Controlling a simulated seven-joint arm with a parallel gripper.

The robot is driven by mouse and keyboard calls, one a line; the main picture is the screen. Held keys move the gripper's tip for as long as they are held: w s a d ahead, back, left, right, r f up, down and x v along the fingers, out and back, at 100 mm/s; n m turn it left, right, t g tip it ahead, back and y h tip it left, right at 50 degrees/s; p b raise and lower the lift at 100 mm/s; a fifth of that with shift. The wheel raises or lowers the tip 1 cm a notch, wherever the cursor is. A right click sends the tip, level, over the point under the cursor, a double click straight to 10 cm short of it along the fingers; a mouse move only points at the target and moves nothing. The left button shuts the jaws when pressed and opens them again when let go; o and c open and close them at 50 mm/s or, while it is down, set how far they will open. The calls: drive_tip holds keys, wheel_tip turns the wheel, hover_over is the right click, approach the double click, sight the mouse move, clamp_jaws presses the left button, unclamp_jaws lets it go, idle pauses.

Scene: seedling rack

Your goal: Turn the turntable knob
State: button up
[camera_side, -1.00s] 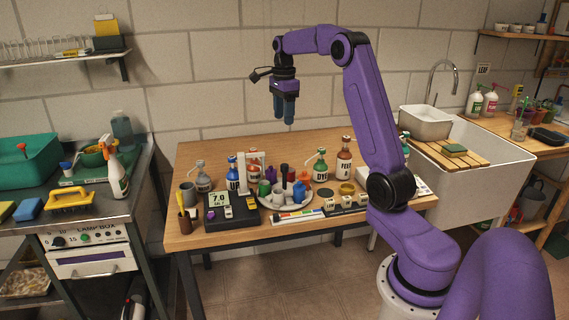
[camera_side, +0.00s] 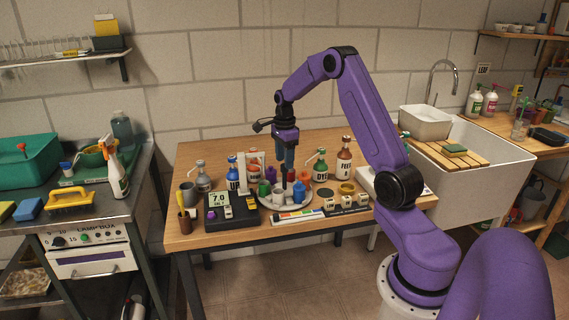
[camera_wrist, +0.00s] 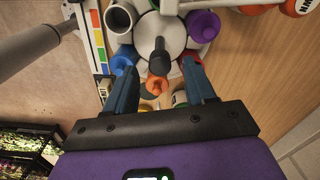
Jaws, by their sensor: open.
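The turntable (camera_side: 287,207) is a round pale tray on the wooden table, crowded with small coloured containers. In the wrist view its pale disc (camera_wrist: 176,36) carries a dark upright knob (camera_wrist: 159,58) at the centre. My gripper (camera_side: 287,170) points straight down over the turntable, its blue fingers apart. In the wrist view, my gripper (camera_wrist: 158,68) has one finger on each side of the knob in the picture, with visible gaps. The knob's height relative to the fingertips is hard to tell. In the side view the fingers and containers mostly hide the knob.
Around the disc are a blue cap (camera_wrist: 124,61), an orange one (camera_wrist: 157,85) and a purple one (camera_wrist: 204,25). A black meter (camera_side: 232,212), a colour strip (camera_side: 298,216), a FERT bottle (camera_side: 343,161) and a green-topped bottle (camera_side: 320,168) stand close by. Space above is clear.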

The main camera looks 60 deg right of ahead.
sight(284, 177)
drive_tip(key=shift+f, duration=1.15)
clamp_jaws()
